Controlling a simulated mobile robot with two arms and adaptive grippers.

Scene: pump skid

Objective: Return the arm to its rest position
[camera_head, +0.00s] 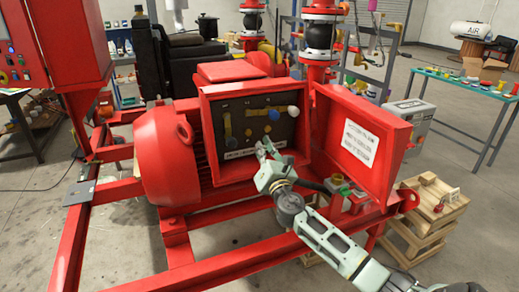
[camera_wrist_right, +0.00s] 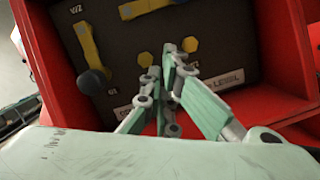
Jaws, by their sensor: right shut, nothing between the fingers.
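My right arm comes in from the lower right in the head view. Its right gripper (camera_head: 266,149) is in front of the open red control box (camera_head: 203,118) on the pump skid. The fingers are together and hold nothing. In the wrist view the right gripper (camera_wrist_right: 170,88) points at the box's dark panel (camera_wrist_right: 125,50), near its lower edge. I cannot tell whether the fingertips touch the panel. The panel carries yellow handles (camera_wrist_right: 90,45), dark knobs and yellow hex bolts (camera_wrist_right: 146,60). My left gripper is not in view.
The box's red door (camera_head: 360,135) with a white label stands open to the right. A small button box (camera_head: 345,190) sits below it. A red motor (camera_head: 165,155) is at the left. Wooden crates (camera_head: 430,205) stand at the right. A green table (camera_head: 465,90) stands behind them.

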